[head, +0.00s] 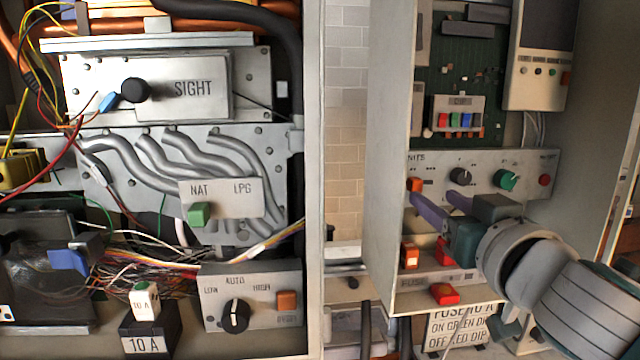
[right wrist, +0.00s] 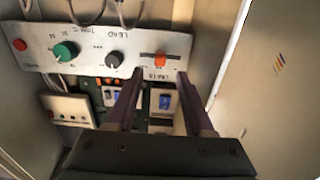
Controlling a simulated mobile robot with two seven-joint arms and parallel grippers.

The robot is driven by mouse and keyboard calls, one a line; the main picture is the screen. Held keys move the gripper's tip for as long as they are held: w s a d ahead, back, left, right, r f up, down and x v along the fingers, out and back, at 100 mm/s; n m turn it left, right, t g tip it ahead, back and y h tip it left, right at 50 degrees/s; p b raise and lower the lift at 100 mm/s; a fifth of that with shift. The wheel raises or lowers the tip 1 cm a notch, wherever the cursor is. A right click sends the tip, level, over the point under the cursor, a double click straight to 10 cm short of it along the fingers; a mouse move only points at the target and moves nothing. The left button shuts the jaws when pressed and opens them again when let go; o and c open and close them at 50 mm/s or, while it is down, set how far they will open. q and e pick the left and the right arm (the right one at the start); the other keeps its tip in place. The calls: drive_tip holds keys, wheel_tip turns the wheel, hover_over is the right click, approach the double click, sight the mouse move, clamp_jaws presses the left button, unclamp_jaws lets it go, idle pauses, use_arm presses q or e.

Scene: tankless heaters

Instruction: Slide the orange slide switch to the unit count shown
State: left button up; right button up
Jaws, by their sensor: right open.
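The orange slide switch (head: 414,185) is at the left end of the white control strip (head: 520,165) in the right cabinet, under a partly hidden label ending in "NITS". In the right wrist view the orange slide switch (right wrist: 158,57) sits on a small dark scale, its marks too small to read. My right gripper (head: 432,197) is open, with its two purple fingers pointing at the strip. In the right wrist view the fingertips of the right gripper (right wrist: 160,74) lie either side of the switch's line, apart from it as far as I can tell. My left gripper is not seen.
On the strip are a black knob (head: 461,176), a green knob (head: 506,180) and a red button (head: 544,181). Orange and red switches (head: 443,293) sit below. The cabinet's left wall (head: 385,170) is close to the fingers. A separate panel with wires fills the left.

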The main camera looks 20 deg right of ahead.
sight(419, 186)
drive_tip(key=shift+x, duration=2.8)
clamp_jaws()
drive_tip(key=shift+d, duration=0.1)
